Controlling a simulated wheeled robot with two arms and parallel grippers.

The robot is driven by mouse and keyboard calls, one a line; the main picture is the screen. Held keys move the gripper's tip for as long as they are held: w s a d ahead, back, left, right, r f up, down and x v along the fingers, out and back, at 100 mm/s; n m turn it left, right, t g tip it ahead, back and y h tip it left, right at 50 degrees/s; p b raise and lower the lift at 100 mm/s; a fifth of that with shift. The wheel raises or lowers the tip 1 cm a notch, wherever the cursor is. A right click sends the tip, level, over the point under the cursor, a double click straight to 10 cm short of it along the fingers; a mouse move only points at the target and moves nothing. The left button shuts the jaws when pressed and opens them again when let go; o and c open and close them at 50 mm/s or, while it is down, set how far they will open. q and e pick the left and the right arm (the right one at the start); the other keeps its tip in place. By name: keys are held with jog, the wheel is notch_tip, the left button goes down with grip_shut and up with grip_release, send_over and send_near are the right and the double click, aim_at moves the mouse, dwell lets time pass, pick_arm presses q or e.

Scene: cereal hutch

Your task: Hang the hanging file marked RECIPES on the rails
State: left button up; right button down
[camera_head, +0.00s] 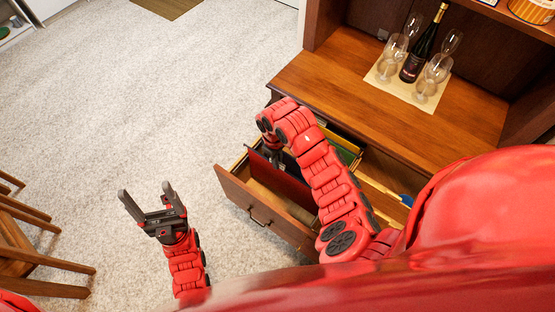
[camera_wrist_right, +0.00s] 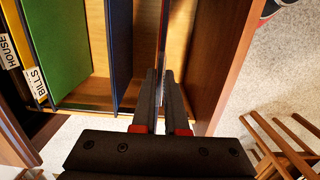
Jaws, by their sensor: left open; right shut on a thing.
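A dark red hanging file (camera_head: 284,178) stands in the open drawer (camera_head: 235,195), near its front. In the right wrist view it shows edge-on as a thin line (camera_wrist_right: 164,30); its label cannot be read. My right gripper (camera_head: 272,158) reaches down into the drawer, shut on this file; in the wrist view its fingers (camera_wrist_right: 167,78) pinch the edge. Whether the file's hooks sit on the rails is hidden. My left gripper (camera_head: 146,200) is open and empty above the carpet, left of the drawer.
A bottle (camera_head: 422,45) and several glasses stand on the hutch top (camera_head: 330,85). Wooden chairs (camera_head: 35,255) stand at left.

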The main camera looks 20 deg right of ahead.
notch_tip(320, 180, down, 7)
jog(key=b, duration=0.4)
jog(key=shift+b, duration=0.4)
jog(key=c, duration=0.5)
grip_release()
jog(key=shift+c, duration=0.2)
jog(key=shift+r, duration=0.15)
jog(key=shift+w+a+r+p, duration=0.1)
jog(key=shift+r+p, duration=0.55)
jog(key=shift+r, duration=0.6)
jog(key=shift+w+r+p, duration=0.1)
jog(key=shift+r+p, duration=0.55)
jog(key=shift+r, duration=0.55)
jog(key=shift+f, duration=0.1)
